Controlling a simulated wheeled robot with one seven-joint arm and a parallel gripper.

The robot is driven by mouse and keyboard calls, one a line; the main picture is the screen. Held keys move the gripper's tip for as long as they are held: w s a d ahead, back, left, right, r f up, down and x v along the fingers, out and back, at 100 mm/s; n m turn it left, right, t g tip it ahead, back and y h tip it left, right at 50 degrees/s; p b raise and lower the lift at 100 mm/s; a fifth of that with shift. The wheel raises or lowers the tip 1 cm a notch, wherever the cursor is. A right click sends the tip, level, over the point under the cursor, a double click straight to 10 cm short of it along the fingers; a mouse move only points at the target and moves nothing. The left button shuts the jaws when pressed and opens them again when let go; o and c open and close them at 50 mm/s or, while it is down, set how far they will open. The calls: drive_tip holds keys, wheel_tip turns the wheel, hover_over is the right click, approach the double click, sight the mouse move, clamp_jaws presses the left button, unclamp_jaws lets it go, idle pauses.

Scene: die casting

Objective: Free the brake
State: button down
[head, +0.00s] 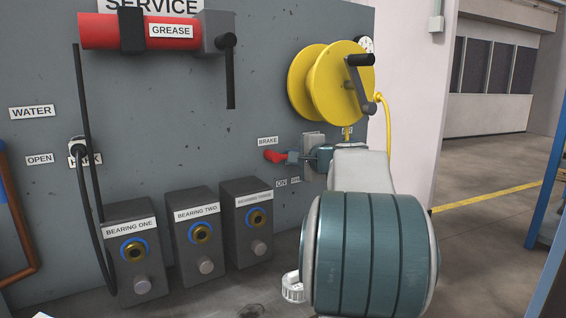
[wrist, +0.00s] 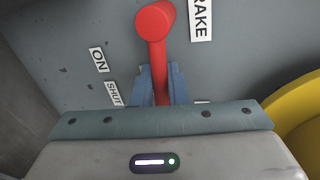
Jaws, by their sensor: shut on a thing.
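The red brake lever (head: 272,156) is on the grey panel, under the BRAKE label (head: 268,141). In the head view its knob points left, out of my gripper (head: 288,157). In the wrist view the red lever (wrist: 156,50) runs between the two blue fingers of my gripper (wrist: 159,80), which are shut on its shaft. Its round knob sticks out beyond the fingertips. An ON label (wrist: 99,60) and a label that seems to read SHUT (wrist: 115,93) lie to the left of the fingers. The lever's pivot is hidden behind my gripper.
A yellow hose reel (head: 335,83) with a crank sits above my gripper, its yellow hose hanging to the right. Labelled bearing boxes (head: 200,228) stand low to the left. A red grease gun (head: 140,31) is upper left. Open floor (head: 480,225) lies to the right.

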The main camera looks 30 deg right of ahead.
idle(0.3)
drive_tip(key=c, duration=1.5)
unclamp_jaws()
drive_tip(key=shift+c, duration=0.2)
drive_tip(key=s+r, duration=0.2)
drive_tip(key=s, duration=1.1)
drive_tip(key=shift+s+r+p, duration=0.3)
drive_tip(key=shift+r+p, duration=0.05)
drive_tip(key=shift+p, duration=0.05)
drive_tip(key=s+a+f+n+g+y+p, duration=0.1)
drive_tip(key=a+n+g+y+p, duration=0.2)
drive_tip(key=a+p, duration=0.5)
drive_tip(key=a+f+n+g+y+p, duration=0.1)
drive_tip(key=a+f+n+g+p, duration=0.25)
drive_tip(key=a, duration=0.85)
drive_tip(key=s+a+n+g+h+p, duration=0.4)
drive_tip(key=s+a+n+p, duration=0.5)
drive_tip(key=s, duration=0.5)
drive_tip(key=n+g+p, duration=0.2)
drive_tip(key=n, duration=0.1)
drive_tip(key=shift+a+f+p, duration=0.4)
